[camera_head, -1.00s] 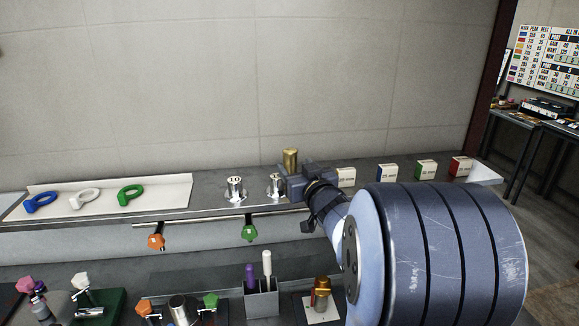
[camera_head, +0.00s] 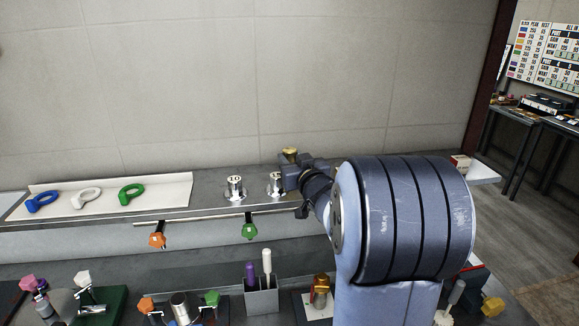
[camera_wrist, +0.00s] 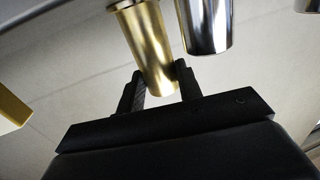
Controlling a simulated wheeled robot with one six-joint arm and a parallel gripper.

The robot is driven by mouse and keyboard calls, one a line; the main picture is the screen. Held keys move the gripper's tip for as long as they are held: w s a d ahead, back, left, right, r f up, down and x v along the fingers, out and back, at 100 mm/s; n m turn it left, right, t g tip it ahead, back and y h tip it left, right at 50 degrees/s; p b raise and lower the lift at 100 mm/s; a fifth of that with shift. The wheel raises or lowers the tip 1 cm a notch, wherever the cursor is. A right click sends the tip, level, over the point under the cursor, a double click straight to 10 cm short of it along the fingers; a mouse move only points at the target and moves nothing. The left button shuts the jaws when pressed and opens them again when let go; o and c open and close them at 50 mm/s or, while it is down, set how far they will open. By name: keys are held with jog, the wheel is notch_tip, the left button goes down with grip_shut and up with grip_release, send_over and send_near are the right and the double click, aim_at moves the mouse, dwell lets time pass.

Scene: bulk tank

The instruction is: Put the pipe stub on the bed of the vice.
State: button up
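A brass cylinder (camera_head: 290,154), which looks like the pipe stub, stands on the back shelf. In the head view only its top shows above my gripper (camera_head: 287,180). In the wrist view the brass cylinder (camera_wrist: 150,45) reaches down between the two fingers of my gripper (camera_wrist: 161,88). One finger is on each side of its end, very close to it; I see no firm grip, and the fingers look open. I cannot clearly make out the vice in these frames.
Chrome weights (camera_head: 235,188) stand left of my gripper; a chrome cylinder (camera_wrist: 206,25) is close beside the brass one. Orange (camera_head: 157,240) and green (camera_head: 249,231) knobs hang at the shelf front. Another brass piece (camera_head: 320,290) stands on the lower bench. My arm hides the shelf's right part.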

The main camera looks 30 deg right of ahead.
jog(key=shift+r, duration=0.1)
jog(key=c, duration=0.6)
